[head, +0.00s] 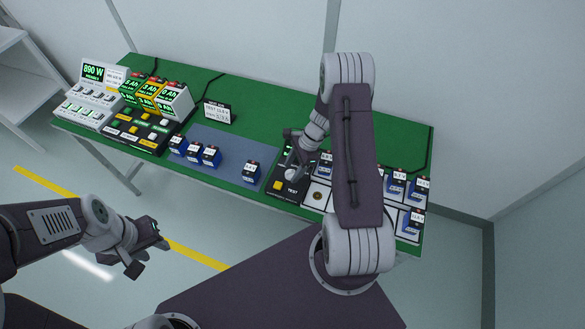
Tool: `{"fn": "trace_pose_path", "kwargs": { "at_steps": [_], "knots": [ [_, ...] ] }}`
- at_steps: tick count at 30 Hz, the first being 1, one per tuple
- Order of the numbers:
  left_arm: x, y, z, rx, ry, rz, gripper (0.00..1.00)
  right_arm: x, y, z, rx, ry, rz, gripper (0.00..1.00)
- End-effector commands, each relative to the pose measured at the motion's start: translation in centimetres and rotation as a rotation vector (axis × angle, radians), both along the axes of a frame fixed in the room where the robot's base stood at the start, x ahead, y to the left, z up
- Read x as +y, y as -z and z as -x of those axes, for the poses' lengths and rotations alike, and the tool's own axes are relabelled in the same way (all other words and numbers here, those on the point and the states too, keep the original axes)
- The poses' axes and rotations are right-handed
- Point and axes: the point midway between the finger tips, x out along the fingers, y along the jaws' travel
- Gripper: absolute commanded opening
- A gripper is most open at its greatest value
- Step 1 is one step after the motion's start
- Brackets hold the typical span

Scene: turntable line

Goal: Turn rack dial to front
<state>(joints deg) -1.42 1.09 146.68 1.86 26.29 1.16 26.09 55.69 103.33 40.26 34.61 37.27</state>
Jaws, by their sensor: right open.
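A black panel (279,188) marked TEST lies on the green table, with a yellow square and a round pale knob (291,174) on it. I cannot tell whether this knob is the rack dial, nor which way it points. My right gripper (294,153) is open just above and behind the knob, and partly hides that end of the panel. I cannot tell whether its fingers touch anything. My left gripper (150,252) is open and empty, low in front of the table over the floor.
Chargers (158,95), a black button panel (140,131) and a power meter (93,73) stand at left. My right arm hides part of the tray.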

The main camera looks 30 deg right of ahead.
Motion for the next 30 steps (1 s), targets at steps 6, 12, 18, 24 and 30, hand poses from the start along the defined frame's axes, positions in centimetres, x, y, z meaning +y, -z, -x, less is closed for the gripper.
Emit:
{"fn": "trace_pose_path", "kwargs": {
  "at_steps": [6,12,18,24,30],
  "knots": [
    [0.0,-0.02,0.0,0.0,0.0,0.0,0.36,0.12,0.35,-0.06,-0.001,0.0,0.001,0.53],
    [0.0,-0.01,0.0,0.0,0.0,0.0,0.36,0.12,0.33,-0.05,-0.001,0.0,0.001,0.17],
    [0.0,-0.02,0.0,0.0,0.0,0.0,0.36,0.09,0.31,-0.06,-0.002,-0.001,0.001,0.0],
    [0.0,-0.08,0.0,0.0,0.0,0.0,0.36,0.06,0.28,-0.11,-0.002,-0.042,0.002,0.0],
    [0.0,-0.16,0.0,0.0,0.0,0.0,0.36,0.04,0.29,-0.23,-0.002,-0.162,0.004,0.0]
  ]
}}
